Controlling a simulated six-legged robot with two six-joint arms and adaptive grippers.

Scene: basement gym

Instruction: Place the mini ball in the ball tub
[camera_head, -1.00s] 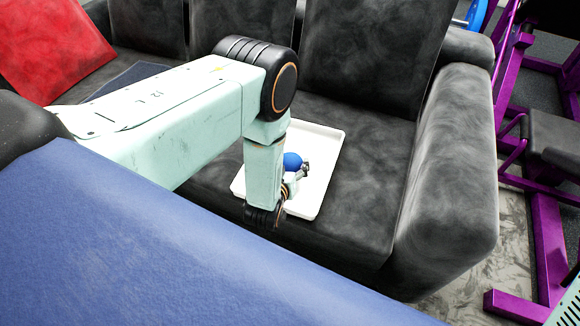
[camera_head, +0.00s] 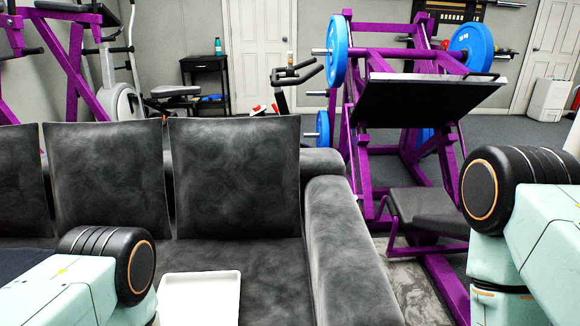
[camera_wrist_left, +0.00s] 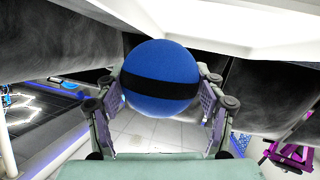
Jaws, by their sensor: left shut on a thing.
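The mini ball (camera_wrist_left: 160,92) is blue with a black band across its middle. In the left wrist view my left gripper (camera_wrist_left: 162,82) is shut on it, one finger on each side. In the head view my left arm shows at the bottom left, but its gripper and the ball are out of frame. My right arm shows at the right edge, with its gripper out of frame.
A white tray (camera_head: 200,296) lies on the seat of the dark grey couch (camera_head: 262,262). The couch's armrest (camera_head: 345,250) rises to its right. Beyond stand a purple leg press machine (camera_head: 362,178) with blue plates and a small black table (camera_head: 205,72).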

